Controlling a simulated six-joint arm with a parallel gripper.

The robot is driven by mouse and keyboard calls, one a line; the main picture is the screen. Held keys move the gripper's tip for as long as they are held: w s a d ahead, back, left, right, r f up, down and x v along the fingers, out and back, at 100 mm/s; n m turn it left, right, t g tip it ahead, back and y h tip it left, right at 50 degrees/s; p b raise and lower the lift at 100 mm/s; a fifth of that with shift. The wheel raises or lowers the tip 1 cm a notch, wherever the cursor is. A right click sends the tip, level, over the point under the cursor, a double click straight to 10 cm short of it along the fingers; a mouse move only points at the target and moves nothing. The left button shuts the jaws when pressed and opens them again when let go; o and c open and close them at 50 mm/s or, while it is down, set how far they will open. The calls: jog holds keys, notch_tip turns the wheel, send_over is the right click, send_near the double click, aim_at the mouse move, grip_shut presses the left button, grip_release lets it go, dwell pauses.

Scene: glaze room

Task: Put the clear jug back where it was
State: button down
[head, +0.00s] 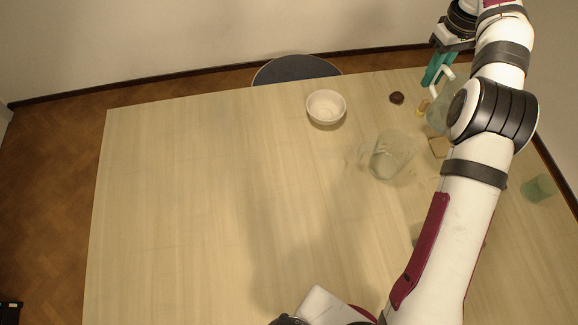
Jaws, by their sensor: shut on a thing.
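A clear jug (392,158) stands upright on the table right of centre, its handle towards the left. A second see-through, faintly green vessel with a whitish handle (438,116) is at the far right, partly hidden behind my arm. My gripper (436,72), with teal fingers, is at the table's far right edge, away from the clear jug. It is shut at the whitish handle of the greenish vessel. The exact grip is small and partly hidden, and I cannot tell whether this vessel touches the table.
A white bowl (326,106) and a small dark red item (397,98) are at the back. A yellowish block (439,147) is beside my arm, and a green cup (538,188) is right of it. A dark round seat (297,69) is behind the table. The table's left half (190,200) is clear.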

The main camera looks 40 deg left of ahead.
jog(key=s+a+n, duration=0.4)
jog(key=s+a, duration=0.4)
jog(key=s, duration=0.3)
jog(key=s+a+n, duration=0.4)
jog(key=s+a, duration=0.5)
jog(key=s, duration=0.2)
jog(key=shift+s+a+f, duration=0.85)
jog(key=shift+a+f, duration=0.85)
jog(key=shift+f, duration=1.05)
jog(key=shift+s+a+f, duration=0.85)
jog(key=shift+a+f, duration=0.9)
jog(key=shift+f, duration=1)
jog(key=shift+s+a+f, duration=0.85)
jog(key=shift+a+f, duration=0.85)
jog(key=shift+f, duration=1.05)
jog(key=shift+f, duration=0.15)
jog(key=c, duration=0.9)
grip_release()
